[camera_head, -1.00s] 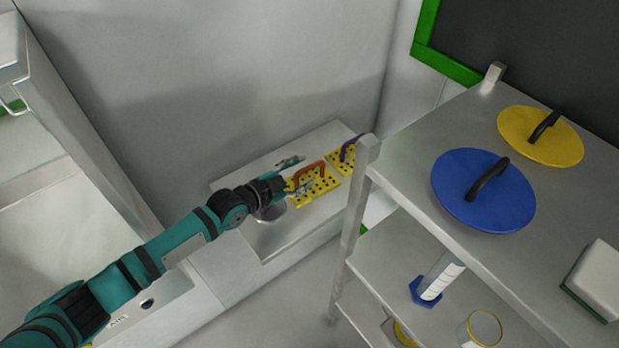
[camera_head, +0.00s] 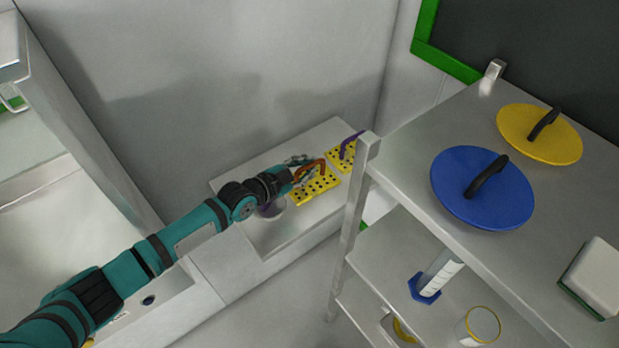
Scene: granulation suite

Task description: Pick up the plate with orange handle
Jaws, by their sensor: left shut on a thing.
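The yellow perforated plate with the orange handle (camera_head: 317,189) is on or just over the low grey bench (camera_head: 262,238) in the middle of the head view. My left gripper (camera_head: 303,173) reaches in from the left and is shut on the orange handle. The gripper's fingers partly hide the handle. Whether the plate touches the bench is too small to tell. My right gripper is not in view.
A second yellow plate with a purple handle (camera_head: 342,155) lies close behind, to the right. A round object (camera_head: 272,207) sits under my left wrist. A metal shelf (camera_head: 400,172) with blue (camera_head: 460,210) and yellow lids (camera_head: 524,146) stands to the right.

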